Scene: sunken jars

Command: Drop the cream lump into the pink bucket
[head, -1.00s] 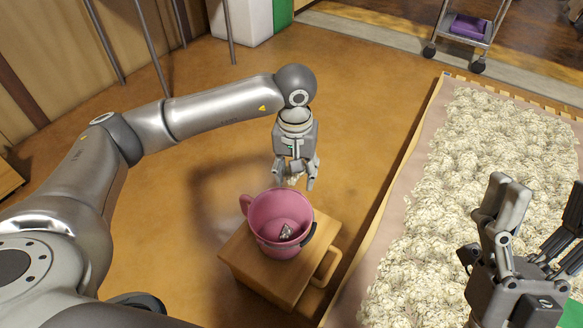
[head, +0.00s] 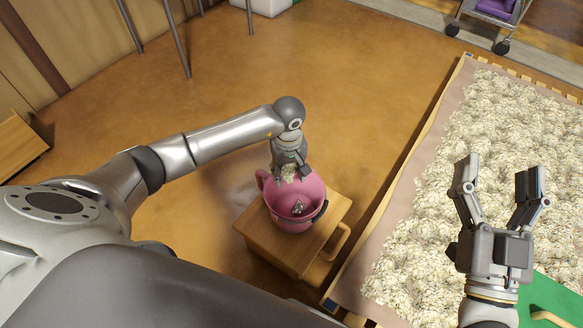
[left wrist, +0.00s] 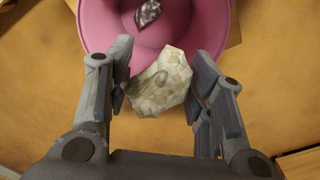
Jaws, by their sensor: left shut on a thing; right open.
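The cream lump (left wrist: 160,82) is a pale, faceted chunk between the fingers of my left gripper (left wrist: 163,88) in the left wrist view. In the head view my left gripper (head: 290,172) is shut on the lump (head: 289,174), at the far rim of the pink bucket (head: 310,186). In the left wrist view the lump overlaps the near edge of the bucket (left wrist: 92,28). The bucket stands upright on a wooden stool and holds a small grey, shiny piece (head: 297,208). My right gripper (head: 500,190) is open and empty above the bed of pale lumps.
The wooden stool (head: 266,243) has a side handle (head: 338,240). A large bed of pale lumps (head: 480,130) fills the right side. A trolley (head: 487,28) stands at the back right. The floor behind the bucket is clear.

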